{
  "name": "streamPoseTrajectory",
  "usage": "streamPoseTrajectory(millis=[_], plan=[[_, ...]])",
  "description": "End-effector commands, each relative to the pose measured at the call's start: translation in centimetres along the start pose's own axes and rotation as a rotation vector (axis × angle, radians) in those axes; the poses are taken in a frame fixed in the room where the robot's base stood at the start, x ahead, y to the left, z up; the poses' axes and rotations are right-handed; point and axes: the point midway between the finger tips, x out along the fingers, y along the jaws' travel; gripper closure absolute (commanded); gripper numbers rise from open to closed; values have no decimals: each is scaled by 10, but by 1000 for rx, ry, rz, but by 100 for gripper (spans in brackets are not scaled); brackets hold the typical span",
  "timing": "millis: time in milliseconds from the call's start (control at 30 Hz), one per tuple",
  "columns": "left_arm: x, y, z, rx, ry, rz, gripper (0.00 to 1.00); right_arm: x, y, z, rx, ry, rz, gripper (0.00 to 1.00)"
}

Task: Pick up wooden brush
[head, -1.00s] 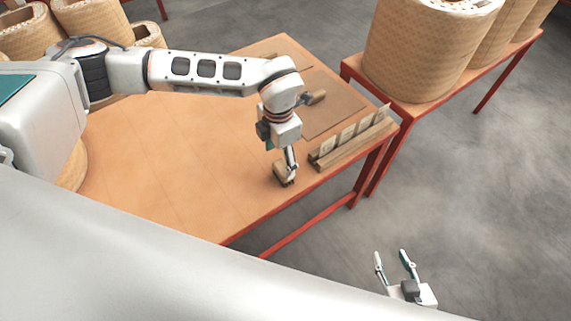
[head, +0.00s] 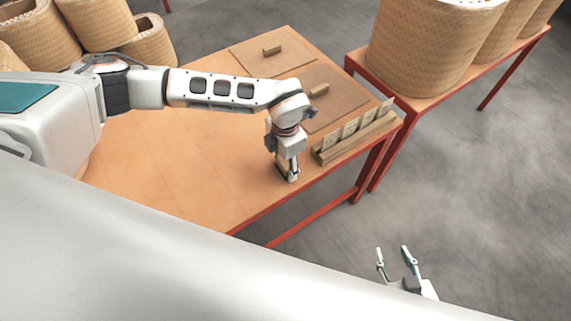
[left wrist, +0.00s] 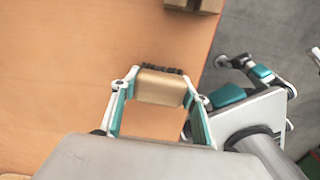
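The wooden brush (left wrist: 160,87) is a small light-brown block with dark bristles along its far edge in the left wrist view. It lies between the two fingertips of my left gripper (left wrist: 161,84), which meet its ends, so the gripper looks shut on it. In the head view my left gripper (head: 288,175) points down at the table's front right part and mostly hides the brush; whether the brush touches the table is unclear. My right gripper (head: 394,256) is open and empty, over the floor in front of the table.
A wooden rack with several upright cards (head: 355,136) stands right of my left gripper. Two brown mats behind bear small wooden blocks (head: 272,50) (head: 319,90). The left tabletop (head: 180,160) is bare.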

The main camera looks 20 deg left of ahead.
Motion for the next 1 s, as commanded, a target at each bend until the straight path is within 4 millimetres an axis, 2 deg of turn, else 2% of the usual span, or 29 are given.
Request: streamPoseTrajectory(millis=[367, 567, 767, 1000], plan=[[-1, 0, 0, 0, 0, 0, 77, 0, 0, 0, 1, 1, 0, 60], [-16, 1, 1, 0, -2, 1, 77, -1, 0, -2, 2, 2, 0, 60], [-55, 1, 2, 1, -5, 3, 77, -3, 0, -6, 5, 5, -1, 60], [-122, 1, 1, 1, -5, 4, 77, -4, -1, -5, 7, -1, -4, 60]])
